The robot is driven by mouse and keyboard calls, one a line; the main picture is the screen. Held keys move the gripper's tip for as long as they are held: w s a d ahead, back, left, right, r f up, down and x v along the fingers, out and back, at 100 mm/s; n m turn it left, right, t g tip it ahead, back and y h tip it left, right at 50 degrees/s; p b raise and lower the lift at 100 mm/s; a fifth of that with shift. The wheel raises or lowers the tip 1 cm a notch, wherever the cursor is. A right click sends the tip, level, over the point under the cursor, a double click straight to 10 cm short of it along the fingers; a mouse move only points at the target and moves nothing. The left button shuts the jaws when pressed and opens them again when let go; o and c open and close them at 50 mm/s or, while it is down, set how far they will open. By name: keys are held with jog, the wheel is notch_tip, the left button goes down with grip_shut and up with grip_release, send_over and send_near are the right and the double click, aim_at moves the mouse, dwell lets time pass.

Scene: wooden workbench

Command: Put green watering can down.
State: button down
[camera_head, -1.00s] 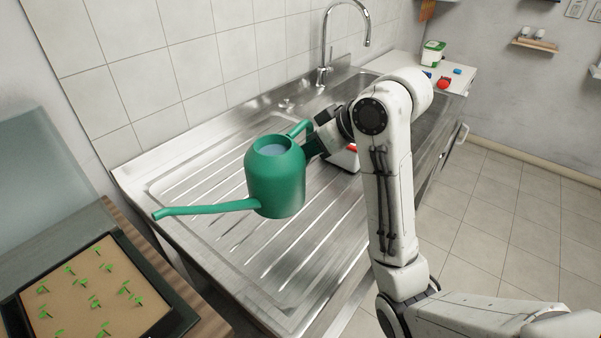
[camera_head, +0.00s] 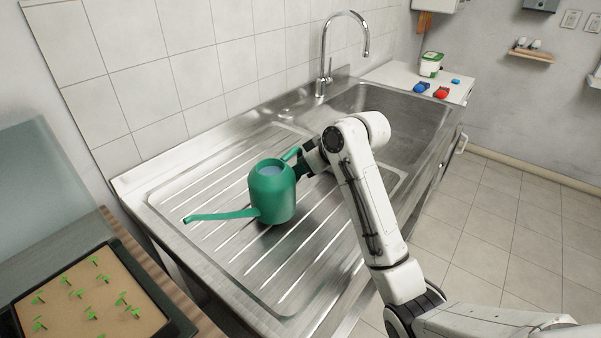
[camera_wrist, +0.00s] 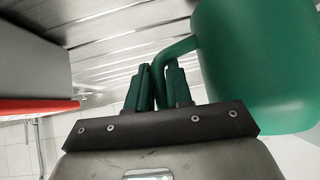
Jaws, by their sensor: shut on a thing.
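The green watering can (camera_head: 271,196) is upright over the ribbed steel drainboard (camera_head: 200,190), its long spout pointing left. Water shows in its top opening. I cannot tell for certain whether its base touches the drainboard. My gripper (camera_head: 303,165) is at the can's right side, shut on its handle. In the wrist view, my gripper (camera_wrist: 160,88) has its fingers closed around the green handle, with the can's body (camera_wrist: 258,65) to the right.
The sink basin and tap (camera_head: 324,75) are behind my arm. A tray of seedlings (camera_head: 85,300) stands at front left. A white counter (camera_head: 395,75) at the back holds a tub (camera_head: 431,64) and small red and blue items. In the wrist view, a red-edged grey thing (camera_wrist: 35,104) is at left.

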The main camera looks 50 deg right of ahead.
jog(key=shift+f, duration=0.6)
jog(key=shift+f, duration=0.15)
jog(key=c, duration=1)
grip_release()
jog(key=shift+s+r, duration=0.35)
jog(key=shift+r, duration=0.1)
jog(key=v, duration=1.1)
